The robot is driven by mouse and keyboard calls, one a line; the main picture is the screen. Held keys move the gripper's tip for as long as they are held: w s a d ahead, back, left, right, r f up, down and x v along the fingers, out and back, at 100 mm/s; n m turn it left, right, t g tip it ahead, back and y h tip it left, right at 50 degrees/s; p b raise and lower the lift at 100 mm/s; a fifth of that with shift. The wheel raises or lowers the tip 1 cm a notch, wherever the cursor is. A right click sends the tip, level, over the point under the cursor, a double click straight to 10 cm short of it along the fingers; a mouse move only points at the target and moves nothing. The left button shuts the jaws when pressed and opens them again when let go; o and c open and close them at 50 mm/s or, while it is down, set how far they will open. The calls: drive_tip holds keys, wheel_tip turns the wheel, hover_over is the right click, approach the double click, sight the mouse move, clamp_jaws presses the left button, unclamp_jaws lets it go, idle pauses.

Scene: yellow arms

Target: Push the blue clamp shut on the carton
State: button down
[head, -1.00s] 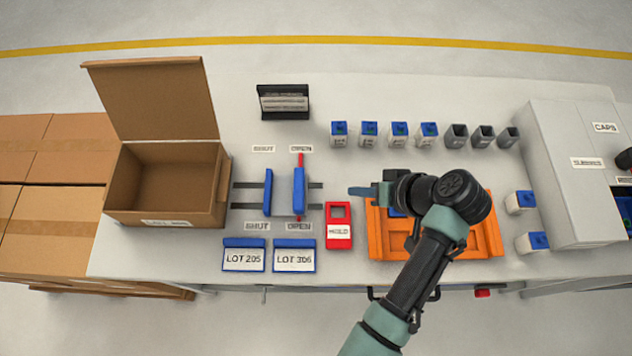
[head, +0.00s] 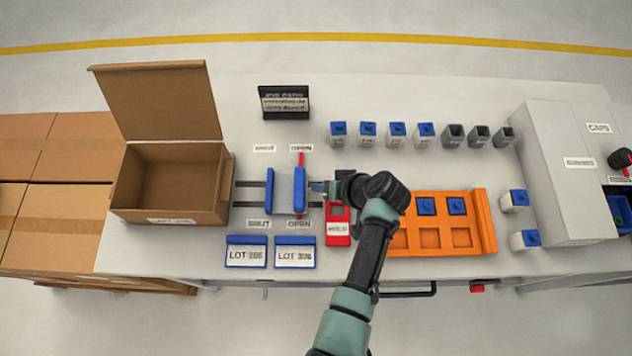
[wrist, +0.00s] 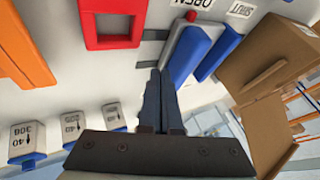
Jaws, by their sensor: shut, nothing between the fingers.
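The blue clamp (head: 299,190) sits on dark rails, its right blue plate level with the red OPEN marks; a second blue plate (head: 269,190) stands to its left. Both plates also show in the wrist view (wrist: 192,52). The open brown carton (head: 168,212) stands at the left end of the rails, flaps up, and shows at the right of the wrist view (wrist: 262,55). My gripper (head: 318,187) is shut and empty, its fingertips just right of the right plate. In the wrist view its tips (wrist: 158,72) are close to the plate; I cannot tell whether they touch.
A red frame (head: 338,240) lies below my gripper, and an orange tray (head: 485,225) is to the right. Two blue-edged lot cards (head: 246,240) lie in front of the clamp. A black sign (head: 284,88) and a row of small containers (head: 397,128) stand behind.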

drive_tip(key=shift+a, duration=0.7)
